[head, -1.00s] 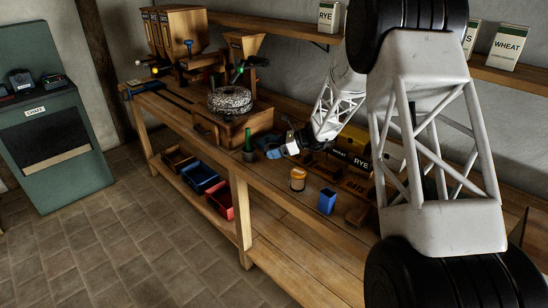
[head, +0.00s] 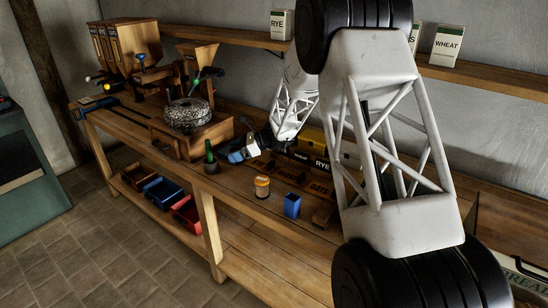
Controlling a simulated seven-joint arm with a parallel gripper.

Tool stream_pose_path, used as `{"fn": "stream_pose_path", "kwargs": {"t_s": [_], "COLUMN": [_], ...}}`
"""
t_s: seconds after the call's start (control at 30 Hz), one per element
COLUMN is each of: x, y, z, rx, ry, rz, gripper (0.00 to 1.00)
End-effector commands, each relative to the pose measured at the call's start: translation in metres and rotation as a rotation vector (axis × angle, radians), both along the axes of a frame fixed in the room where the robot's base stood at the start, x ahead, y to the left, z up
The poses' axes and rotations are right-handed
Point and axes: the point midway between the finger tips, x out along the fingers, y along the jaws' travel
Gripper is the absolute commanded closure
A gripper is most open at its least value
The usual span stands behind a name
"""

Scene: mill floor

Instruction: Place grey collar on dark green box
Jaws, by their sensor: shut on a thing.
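My gripper (head: 238,153) is small in the head view, low over the middle of the workbench, just right of a green upright piece in a dark cup. It is shut on a small piece, taken to be the grey collar, whose shape is too small and dark to make out. No dark green box shows clearly on the bench. A dark green cabinet (head: 30,170) stands on the floor at the left edge, partly cut off; I cannot tell whether it is the box meant.
A millstone (head: 189,113) on a wooden stand is left of my gripper. An orange jar (head: 262,188) and a blue box (head: 292,206) stand near the bench's front edge. Labelled wooden trays (head: 290,177) lie behind them. Coloured bins (head: 162,192) sit on the lower shelf.

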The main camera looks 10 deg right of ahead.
Motion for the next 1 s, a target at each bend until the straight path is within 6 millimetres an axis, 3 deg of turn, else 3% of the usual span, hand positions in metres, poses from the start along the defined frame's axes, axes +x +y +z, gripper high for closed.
{"fn": "stream_pose_path", "kwargs": {"t_s": [0.27,0.47,0.67,1.0], "x": [-0.001,-0.006,-0.019,-0.061], "y": [-0.003,-0.022,-0.061,-0.151], "z": [0.001,0.004,0.01,0.024], "rx": [0.0,0.0,-0.002,-0.004], "ry": [-0.001,-0.001,-0.002,0.0], "rz": [-0.002,-0.02,-0.057,-0.146], "gripper": [0.55,0.55,0.55,0.55]}}
